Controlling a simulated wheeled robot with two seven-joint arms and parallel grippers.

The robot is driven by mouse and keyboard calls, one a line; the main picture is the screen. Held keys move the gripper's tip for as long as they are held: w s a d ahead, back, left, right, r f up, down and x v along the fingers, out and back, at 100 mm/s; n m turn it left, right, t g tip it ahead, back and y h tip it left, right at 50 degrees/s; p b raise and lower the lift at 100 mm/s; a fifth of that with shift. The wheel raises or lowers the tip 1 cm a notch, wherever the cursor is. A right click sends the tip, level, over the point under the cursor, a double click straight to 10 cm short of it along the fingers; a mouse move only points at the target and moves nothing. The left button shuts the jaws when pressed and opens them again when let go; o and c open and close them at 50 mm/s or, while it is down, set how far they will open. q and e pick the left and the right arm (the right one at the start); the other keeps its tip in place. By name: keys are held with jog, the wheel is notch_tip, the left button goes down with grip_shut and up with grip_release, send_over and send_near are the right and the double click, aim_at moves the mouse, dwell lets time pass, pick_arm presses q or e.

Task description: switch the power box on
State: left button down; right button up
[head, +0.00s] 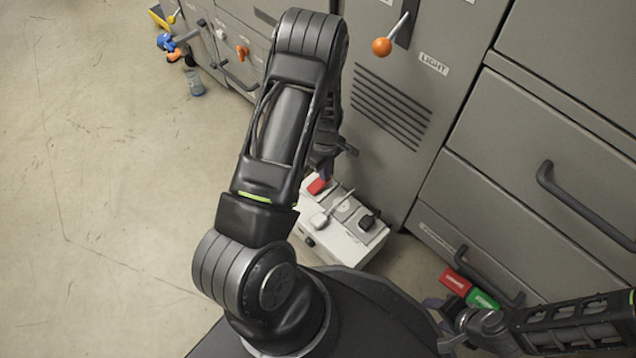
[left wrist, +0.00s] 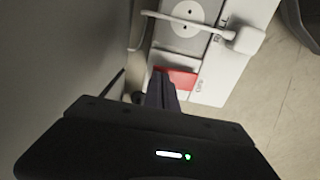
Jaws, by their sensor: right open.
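The white box with switches (head: 345,248), which I take as the power box, stands on the floor against the grey cabinet. My right gripper (head: 456,316) is open at the lower right, near a red and green block (head: 468,288).
The grey cabinet (head: 400,170) has a vent, an orange-knobbed lever (head: 382,46) and a LIGHT label. Drawers with dark handles (head: 585,205) stand at the right. A blue item (head: 167,42) and a small cup (head: 194,84) are at the upper left. The left floor is clear.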

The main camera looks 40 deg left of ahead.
pick_arm(q)
jog(key=shift+f, duration=0.25)
jog(key=shift+r, duration=0.1)
notch_tip(320, 180, up, 7)
jog(key=p, duration=0.5)
jog(key=shift+p, duration=0.35)
dwell(0.5)
